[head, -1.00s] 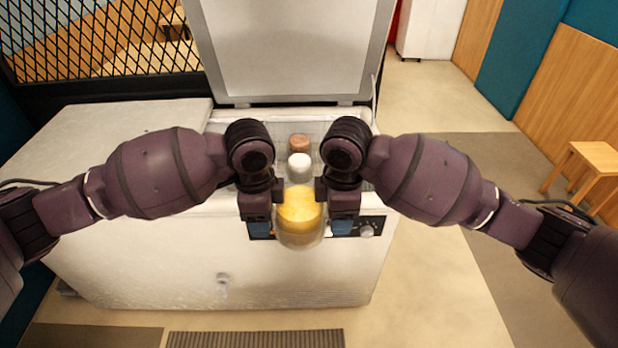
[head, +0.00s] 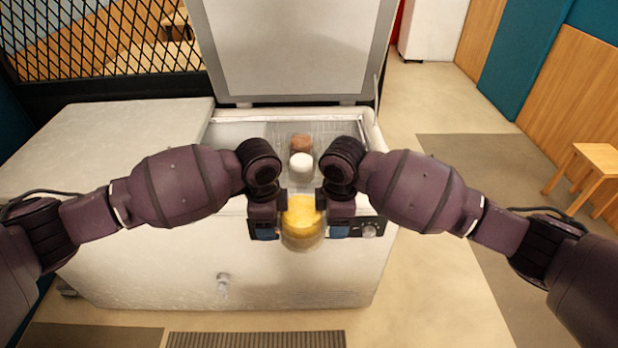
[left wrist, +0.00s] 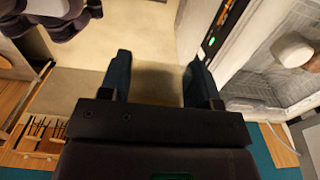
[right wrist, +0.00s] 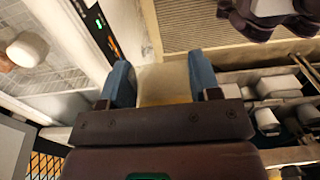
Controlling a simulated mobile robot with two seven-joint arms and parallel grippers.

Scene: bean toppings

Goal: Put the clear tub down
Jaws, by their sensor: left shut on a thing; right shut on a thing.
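The clear tub (head: 302,240) with yellow contents is held in the air between my two grippers, in front of the open freezer's near wall in the head view. My left gripper (head: 268,230) is shut on its left side and my right gripper (head: 337,228) on its right side. The tub looks upright. In the left wrist view, see-through tub wall (left wrist: 158,85) shows faintly between the fingers. The right wrist view shows a similar pale patch of the tub (right wrist: 163,88). Its underside is hidden.
The chest freezer (head: 130,262) has its lid (head: 295,50) raised. Inside are a white-topped tub (head: 301,164) and a brown-topped tub (head: 302,143) near a wire basket. The closed left top (head: 110,140) is clear. A wooden stool (head: 590,165) stands at right.

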